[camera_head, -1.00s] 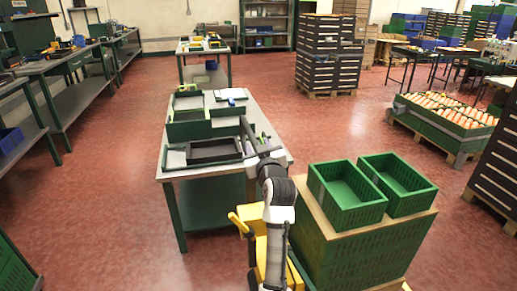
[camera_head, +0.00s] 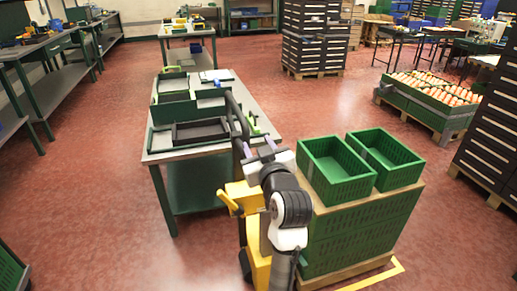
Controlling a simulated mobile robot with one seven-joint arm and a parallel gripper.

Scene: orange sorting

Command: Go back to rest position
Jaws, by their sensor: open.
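My gripper (camera_head: 261,153) is at the end of my white and black arm, low in the middle of the camera_head view. Its fingers are apart and nothing shows between them. It is in front of the workbench and to the left of two empty green crates (camera_head: 336,187) (camera_head: 401,178). The crates sit on a wooden-topped stack of green crates (camera_head: 352,235). My arm partly hides the yellow equipment behind it.
A workbench (camera_head: 217,150) with green trays and a dark tray (camera_head: 200,132) stands close ahead. Yellow equipment (camera_head: 250,197) with a dark upright handle stands beside my arm. An orange-filled bin (camera_head: 428,113) is at right. Red floor is open at left.

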